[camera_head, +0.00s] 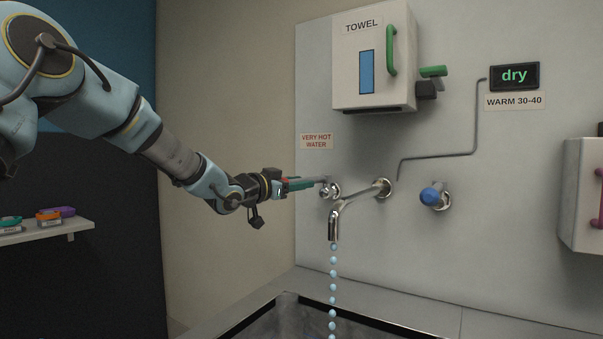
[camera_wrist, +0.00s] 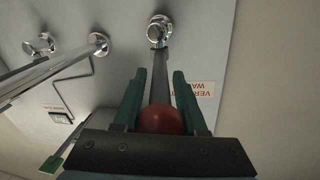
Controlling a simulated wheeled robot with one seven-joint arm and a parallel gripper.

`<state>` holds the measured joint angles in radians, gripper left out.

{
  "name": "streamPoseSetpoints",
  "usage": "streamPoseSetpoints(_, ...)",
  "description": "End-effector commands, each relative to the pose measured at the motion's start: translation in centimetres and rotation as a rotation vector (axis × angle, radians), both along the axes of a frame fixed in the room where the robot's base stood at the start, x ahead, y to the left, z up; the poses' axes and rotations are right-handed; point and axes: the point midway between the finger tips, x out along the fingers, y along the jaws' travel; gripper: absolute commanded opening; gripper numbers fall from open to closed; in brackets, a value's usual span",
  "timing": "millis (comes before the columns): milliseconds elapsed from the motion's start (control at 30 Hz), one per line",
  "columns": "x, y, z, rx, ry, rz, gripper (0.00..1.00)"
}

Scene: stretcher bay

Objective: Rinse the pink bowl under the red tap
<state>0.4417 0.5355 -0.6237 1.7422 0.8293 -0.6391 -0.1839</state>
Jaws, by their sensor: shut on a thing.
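My gripper (camera_head: 306,182) reaches in from the left to the red tap's chrome wall mount (camera_head: 330,189). In the wrist view, the green fingers of my gripper (camera_wrist: 158,76) stand either side of a grey stem, with the red tap's round red knob (camera_wrist: 161,121) between them near the palm. The stem runs to the chrome mount on the wall. The chrome spout (camera_head: 334,225) beside it points down, and a line of pale blue water drops (camera_head: 333,272) falls from it into the sink (camera_head: 290,300). No pink bowl shows in either view.
A blue tap (camera_head: 434,195) is right of the spout. A towel dispenser (camera_head: 370,60) with a green handle hangs above. A display (camera_head: 514,76) reads "dry". A sign (camera_head: 316,141) says "VERY HOT WATER". A shelf (camera_head: 50,232) with small coloured items is at left.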

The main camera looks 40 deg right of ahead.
Motion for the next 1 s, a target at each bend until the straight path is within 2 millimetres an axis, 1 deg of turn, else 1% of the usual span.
streamPoseSetpoints(333,-0.1,0.0,0.0,-0.002,0.001,-0.006,0.00)
streamPoseSetpoints(367,-0.1,0.0,0.0,-0.002,0.001,-0.006,0.45)
streamPoseSetpoints(467,0.0,0.0,0.0,-0.002,0.000,-0.005,0.56)
streamPoseSetpoints(767,0.0,0.2,0.0,-0.001,0.000,-0.004,0.56)
streamPoseSetpoints(867,0.0,1.2,0.0,-0.002,-0.001,-0.003,0.56)
streamPoseSetpoints(1000,-0.2,3.7,-0.2,0.000,-0.003,-0.002,0.56)
